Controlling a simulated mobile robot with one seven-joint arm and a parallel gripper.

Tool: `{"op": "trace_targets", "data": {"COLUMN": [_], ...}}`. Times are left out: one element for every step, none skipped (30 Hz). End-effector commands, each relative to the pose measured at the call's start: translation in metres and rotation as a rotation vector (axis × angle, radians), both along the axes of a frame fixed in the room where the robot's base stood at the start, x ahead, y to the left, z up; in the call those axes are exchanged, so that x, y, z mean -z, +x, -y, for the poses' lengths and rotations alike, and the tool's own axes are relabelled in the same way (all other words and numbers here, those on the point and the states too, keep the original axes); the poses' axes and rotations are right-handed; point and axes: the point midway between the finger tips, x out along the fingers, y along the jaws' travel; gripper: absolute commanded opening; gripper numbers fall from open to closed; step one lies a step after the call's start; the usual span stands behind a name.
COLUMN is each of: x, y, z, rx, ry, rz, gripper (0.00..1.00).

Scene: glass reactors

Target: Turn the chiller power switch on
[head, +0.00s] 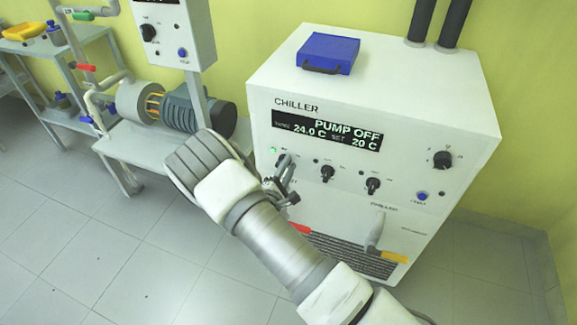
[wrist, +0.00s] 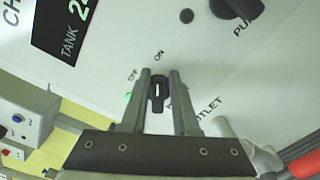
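The chiller (head: 460,115) is a white cabinet. Its lit display (head: 327,131) reads PUMP OFF, 24.0 C and SET 20 C. The power switch, a black knob (wrist: 157,90) with a white mark, sits between my gripper's fingers in the wrist view. The mark lies toward the ON label rather than OFF. A small green light (head: 273,150) glows beside the switch. My gripper (wrist: 160,82) is open around the knob, with a visible gap at the right finger. In the head view my gripper (head: 284,168) partly hides the switch.
Two more black knobs (head: 327,173) (head: 373,185) are right of the switch. A blue case (head: 328,53) lies on top of the chiller. Below are a red-tipped fitting (head: 299,228) and a yellow-tipped valve handle (head: 394,257). A pump motor (head: 200,108) stands on the left bench.

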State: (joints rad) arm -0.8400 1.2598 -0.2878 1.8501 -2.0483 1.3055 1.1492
Motion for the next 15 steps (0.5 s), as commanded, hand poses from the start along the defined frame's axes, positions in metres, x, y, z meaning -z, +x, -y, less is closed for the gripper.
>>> {"op": "trace_targets", "data": {"x": [0.004, 0.0038, 0.0035, 0.0031, 0.0028, 0.0024, 0.0021, 0.0017, 0.0014, 0.0012, 0.001, 0.0007, 0.0005, 0.0003, 0.0], "y": [-0.0015, -0.0014, -0.0014, -0.0013, -0.0011, -0.001, -0.0009, -0.0008, -0.0007, -0.0006, -0.0009, -0.0019, -0.0033, -0.0052, -0.009], "z": [-0.0056, -0.0054, -0.005, -0.0047, -0.0042, -0.0038, -0.0035, -0.0032, -0.0028, -0.0027, -0.0027, -0.0029, -0.0035, -0.0044, -0.0059], "rx": [-0.012, -0.011, -0.01, -0.01, -0.009, -0.007, -0.007, -0.006, -0.005, -0.005, -0.004, -0.004, -0.004, -0.004, -0.005], "ry": [0.003, 0.003, 0.003, 0.003, 0.002, 0.002, 0.002, 0.001, 0.001, 0.001, 0.001, 0.0, 0.0, 0.0, 0.0], "rz": [-0.009, -0.009, -0.008, -0.007, -0.007, -0.005, -0.004, -0.004, -0.003, -0.003, -0.002, -0.003, -0.003, -0.003, -0.003], "gripper": [0.37, 0.43, 0.5, 0.51, 0.51, 0.51, 0.51, 0.51, 0.51, 0.51, 0.51, 0.51, 0.51, 0.51, 0.51]}}
